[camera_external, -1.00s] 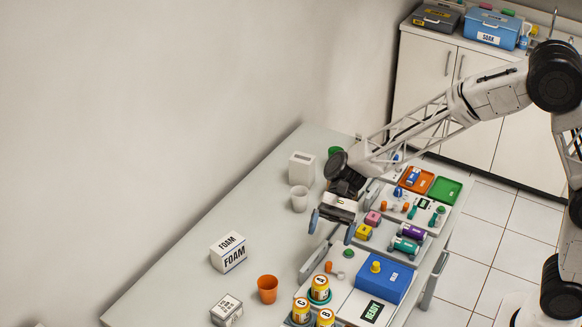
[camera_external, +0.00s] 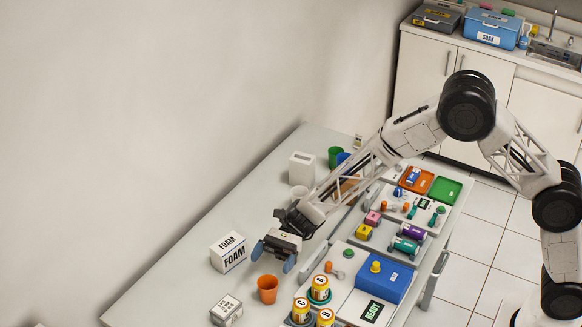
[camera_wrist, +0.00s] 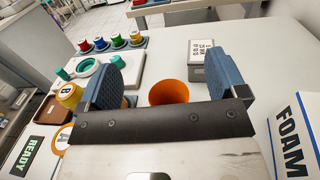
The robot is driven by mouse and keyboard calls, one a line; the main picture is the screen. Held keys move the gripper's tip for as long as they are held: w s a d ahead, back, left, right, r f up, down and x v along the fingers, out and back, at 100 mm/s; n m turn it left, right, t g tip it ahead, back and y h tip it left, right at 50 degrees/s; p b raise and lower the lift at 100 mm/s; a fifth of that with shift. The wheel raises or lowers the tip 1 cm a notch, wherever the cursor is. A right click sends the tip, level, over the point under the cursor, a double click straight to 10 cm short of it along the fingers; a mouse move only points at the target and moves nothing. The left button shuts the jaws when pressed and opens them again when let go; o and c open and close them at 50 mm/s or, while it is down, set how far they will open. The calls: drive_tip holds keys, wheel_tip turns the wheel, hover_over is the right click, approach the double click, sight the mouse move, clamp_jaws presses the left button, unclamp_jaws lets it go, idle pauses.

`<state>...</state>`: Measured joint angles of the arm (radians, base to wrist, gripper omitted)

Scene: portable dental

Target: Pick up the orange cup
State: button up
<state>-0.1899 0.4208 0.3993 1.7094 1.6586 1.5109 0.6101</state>
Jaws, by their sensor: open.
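The orange cup (camera_external: 267,289) stands upright on the grey table, to the right of and in front of the FOAM box. In the wrist view the orange cup (camera_wrist: 168,93) shows between my two fingers, beyond them, its lower part hidden by the gripper body. My gripper (camera_external: 273,257) is open and empty, above and just behind the cup in the external view. Its blue fingers also show in the wrist view (camera_wrist: 168,84), spread wide. The gripper does not appear to touch the cup.
The FOAM box (camera_external: 229,252) stands close to the gripper's left. A small labelled box (camera_external: 226,308) is in front of the cup. Yellow lettered jars (camera_external: 302,309) stand to the cup's right, near a blue box (camera_external: 384,278).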

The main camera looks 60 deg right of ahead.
sight(273, 277)
drive_tip(key=shift+f, duration=1.15)
wheel_tip(273, 277, down, 5)
drive_tip(key=shift+a+r, duration=0.1)
drive_tip(key=shift+a, duration=0.05)
drive_tip(key=shift+s+a, duration=0.15)
drive_tip(key=shift+a, duration=0.5)
drive_tip(key=shift+a+r, duration=0.1)
drive_tip(key=shift+a, duration=0.6)
drive_tip(key=c, duration=1)
